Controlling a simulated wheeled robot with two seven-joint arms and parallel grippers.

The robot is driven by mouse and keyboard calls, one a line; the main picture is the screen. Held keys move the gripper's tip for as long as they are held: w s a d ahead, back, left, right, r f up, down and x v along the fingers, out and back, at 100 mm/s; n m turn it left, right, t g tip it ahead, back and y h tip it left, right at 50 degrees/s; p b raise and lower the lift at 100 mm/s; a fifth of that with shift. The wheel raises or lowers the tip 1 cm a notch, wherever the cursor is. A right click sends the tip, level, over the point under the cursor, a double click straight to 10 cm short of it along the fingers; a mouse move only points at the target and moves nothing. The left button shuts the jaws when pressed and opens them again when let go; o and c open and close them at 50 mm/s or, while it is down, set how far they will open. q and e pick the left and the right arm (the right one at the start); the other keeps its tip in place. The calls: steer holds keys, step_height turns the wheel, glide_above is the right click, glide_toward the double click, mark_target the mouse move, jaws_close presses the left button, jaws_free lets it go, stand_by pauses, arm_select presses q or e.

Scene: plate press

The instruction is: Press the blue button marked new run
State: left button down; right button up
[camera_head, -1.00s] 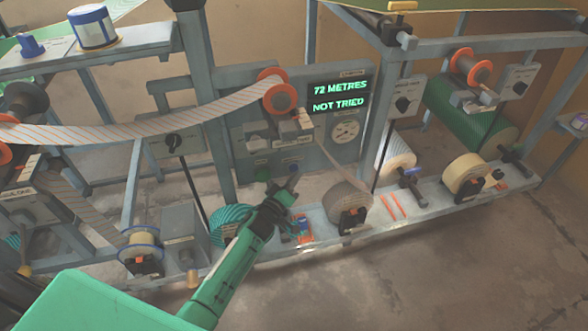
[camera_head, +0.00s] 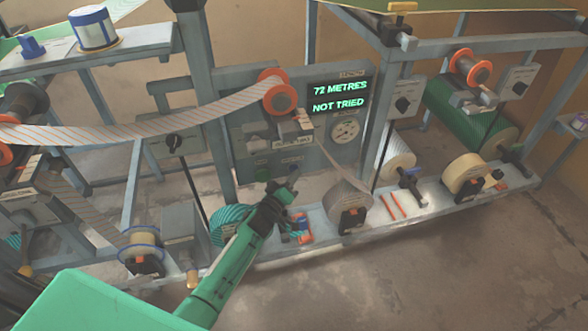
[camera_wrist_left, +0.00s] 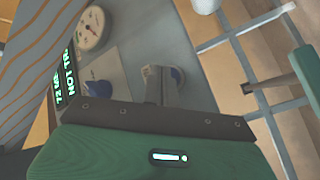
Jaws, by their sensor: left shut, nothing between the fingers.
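The button's label is not readable. The panel display (camera_head: 339,97) reads "72 METRES" and "NOT TRIED". My right gripper is not in view.
A round gauge (camera_head: 345,131) is right of the button. Above are grey controls (camera_head: 258,131) and an orange-flanged roller (camera_head: 278,92) carrying striped web. Below, a grey roll (camera_head: 346,203) and an orange-and-blue item (camera_head: 301,229) are on the lower ledge.

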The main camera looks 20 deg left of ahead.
arm_select(q)
steer(key=shift+w+a, duration=0.25)
steer(key=shift+w, duration=0.1)
stand_by(0.7)
steer(key=shift+s+d, duration=0.1)
steer(key=shift+s+d+p, duration=0.35)
steer(key=shift+s+p, duration=0.15)
steer(key=shift+s, duration=0.1)
steer(key=s+d+p, duration=0.1)
steer(key=s, duration=0.1)
steer(key=s+d+p, duration=0.1)
steer(key=s, duration=0.1)
steer(key=shift+d, duration=0.4)
stand_by(0.7)
